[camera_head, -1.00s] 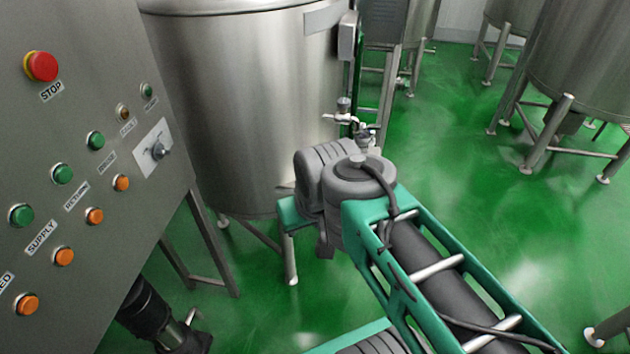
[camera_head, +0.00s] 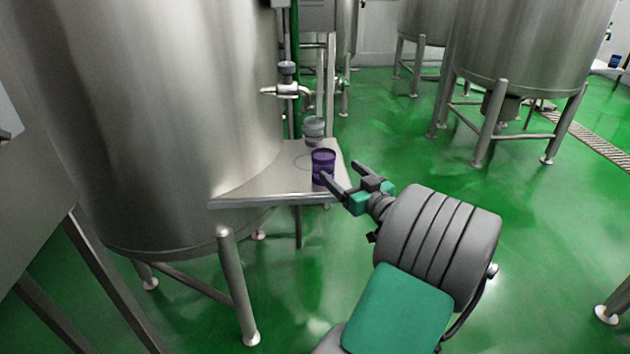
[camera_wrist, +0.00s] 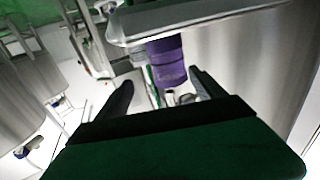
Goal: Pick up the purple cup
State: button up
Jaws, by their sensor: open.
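The purple cup (camera_head: 323,165) stands upright on a small metal shelf (camera_head: 262,187) fixed to the big steel tank. My gripper (camera_head: 340,172) is open at the shelf's right edge. In the head view, one finger reaches the cup's lower right side; I cannot tell whether it touches. In the wrist view, the purple cup (camera_wrist: 166,62) appears ahead, between and beyond the two fingers of the gripper (camera_wrist: 160,88). The shelf (camera_wrist: 200,22) also shows there, with the cup against it. The cup is not held.
A tap (camera_head: 288,88) sticks out from the tank (camera_head: 150,110) above the shelf. A clear or grey cup-like vessel (camera_head: 313,128) stands behind the purple cup. The green floor (camera_head: 400,140) to the right is free, with more tanks (camera_head: 525,45) farther back.

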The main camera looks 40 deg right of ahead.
aim_at(330, 166)
jog(key=w, duration=0.7)
jog(key=shift+w+a+r, duration=0.2)
jog(key=shift+r, duration=0.1)
jog(key=shift+c, duration=0.2)
jog(key=c, duration=1.4)
